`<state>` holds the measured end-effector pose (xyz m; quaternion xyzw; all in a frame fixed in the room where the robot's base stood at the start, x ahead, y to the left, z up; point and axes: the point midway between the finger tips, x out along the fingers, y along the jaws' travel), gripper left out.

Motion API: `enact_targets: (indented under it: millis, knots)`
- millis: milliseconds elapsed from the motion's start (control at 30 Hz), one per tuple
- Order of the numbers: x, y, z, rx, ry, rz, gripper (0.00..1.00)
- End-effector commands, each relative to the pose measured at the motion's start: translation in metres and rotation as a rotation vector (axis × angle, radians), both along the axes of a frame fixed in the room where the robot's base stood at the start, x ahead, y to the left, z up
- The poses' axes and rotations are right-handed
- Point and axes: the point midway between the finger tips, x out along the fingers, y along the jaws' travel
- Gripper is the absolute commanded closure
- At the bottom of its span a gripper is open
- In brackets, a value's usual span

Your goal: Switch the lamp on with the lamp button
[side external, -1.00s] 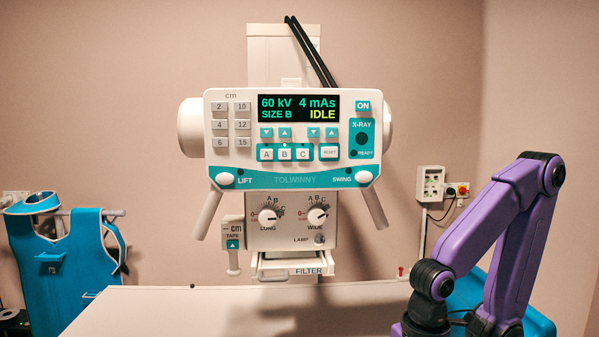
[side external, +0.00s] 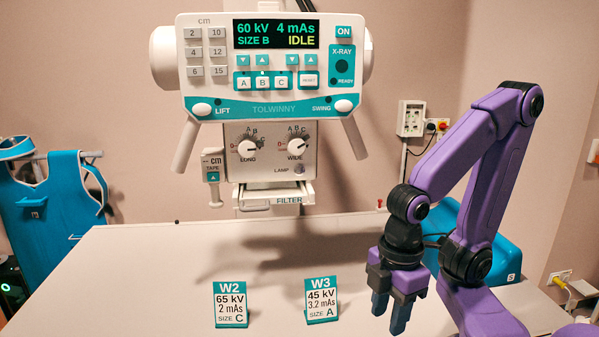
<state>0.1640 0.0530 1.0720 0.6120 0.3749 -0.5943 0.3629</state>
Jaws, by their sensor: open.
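The lamp button (side external: 299,169) is a small round knob beside the word LAMP, low on the right of the white collimator box (side external: 262,172). Whether the lamp is lit cannot be told; no clear light patch shows on the table. My gripper (side external: 389,312) points down over the right part of the table, its two blue-grey fingers apart and empty. It is well to the right of the lamp button, lower in the picture, and apart from it. The LONG dial (side external: 247,143) and WIDE dial (side external: 297,145) sit just above the button.
The control panel (side external: 271,64) reads IDLE above the box, with two slanted handles below it. A FILTER tray (side external: 272,203) hangs under the box. Cards W2 (side external: 231,303) and W3 (side external: 321,301) stand on the pale table (side external: 150,270). The table's middle is clear.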

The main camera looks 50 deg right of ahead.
Motion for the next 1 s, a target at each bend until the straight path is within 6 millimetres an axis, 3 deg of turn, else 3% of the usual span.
enact_targets:
  millis: [33,100,1000]
  knots:
    - [0.0,0.0,0.0,0.0,0.0,0.0,0.77]
    - [0.0,0.0,0.0,0.0,0.0,0.0,1.0]
    - [0.0,0.0,0.0,0.0,0.0,0.0,1.0]
